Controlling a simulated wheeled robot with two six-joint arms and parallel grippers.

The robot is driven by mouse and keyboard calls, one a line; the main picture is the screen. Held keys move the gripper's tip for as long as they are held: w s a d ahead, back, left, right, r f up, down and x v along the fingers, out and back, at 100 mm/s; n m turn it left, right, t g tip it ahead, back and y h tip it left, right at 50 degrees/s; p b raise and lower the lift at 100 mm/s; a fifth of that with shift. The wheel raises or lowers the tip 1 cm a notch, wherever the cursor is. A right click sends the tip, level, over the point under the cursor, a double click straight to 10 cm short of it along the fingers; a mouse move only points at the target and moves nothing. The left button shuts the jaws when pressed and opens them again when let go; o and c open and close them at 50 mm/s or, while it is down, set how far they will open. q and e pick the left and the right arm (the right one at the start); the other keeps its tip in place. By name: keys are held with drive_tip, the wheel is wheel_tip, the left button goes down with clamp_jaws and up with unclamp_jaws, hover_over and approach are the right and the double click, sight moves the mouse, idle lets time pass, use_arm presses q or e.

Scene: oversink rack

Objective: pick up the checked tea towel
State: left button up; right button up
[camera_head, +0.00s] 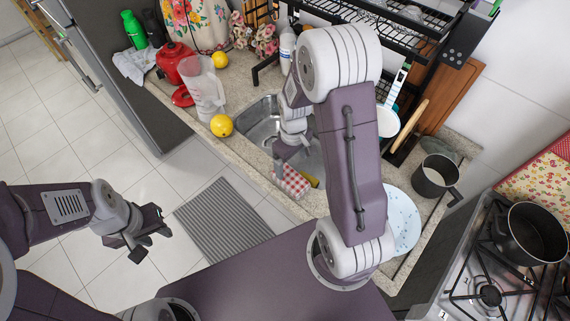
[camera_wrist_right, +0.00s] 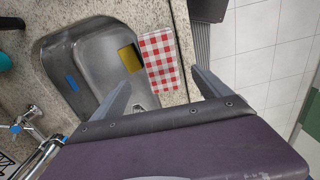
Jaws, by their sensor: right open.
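The checked tea towel (camera_head: 292,181) is red and white and lies folded at the sink's front edge, partly hidden behind my right arm in the head view. In the right wrist view the towel (camera_wrist_right: 160,61) lies flat along the sink rim. My right gripper (camera_wrist_right: 158,88) is open, its two fingers on either side of the towel's near end; the towel is not held. In the head view the right gripper (camera_head: 290,150) is over the sink area, mostly hidden by its own arm. My left gripper (camera_head: 146,239) is above the floor, away from the counter, and looks empty.
The metal sink (camera_wrist_right: 88,65) holds a yellow sponge (camera_wrist_right: 130,58). A faucet (camera_wrist_right: 30,120) stands at its side. A black rack (camera_head: 400,30) rises behind the sink.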

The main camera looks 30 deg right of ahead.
sight(290, 178)
drive_tip(key=shift+s+a+f, duration=0.1)
drive_tip(key=shift+s+f, duration=0.3)
drive_tip(key=shift+f, duration=0.2)
drive_tip(key=shift+s+f, duration=0.4)
drive_tip(key=shift+f, duration=0.15)
drive_tip(key=shift+w+f, duration=0.15)
drive_tip(key=shift+f, duration=0.2)
drive_tip(key=shift+w+f, duration=0.2)
drive_tip(key=shift+w, duration=0.15)
drive_tip(key=f, duration=0.2)
drive_tip(key=f+p, duration=0.1)
drive_tip(key=f, duration=0.2)
drive_tip(key=shift+w+a+p, duration=0.1)
drive_tip(key=shift+w+p, duration=0.1)
drive_tip(key=shift+p, duration=0.1)
use_arm(q)
drive_tip(key=shift+s+r, duration=0.3)
drive_tip(key=shift+r, duration=0.55)
use_arm(e)
drive_tip(key=shift+w, duration=0.1)
drive_tip(key=c, duration=1.5)
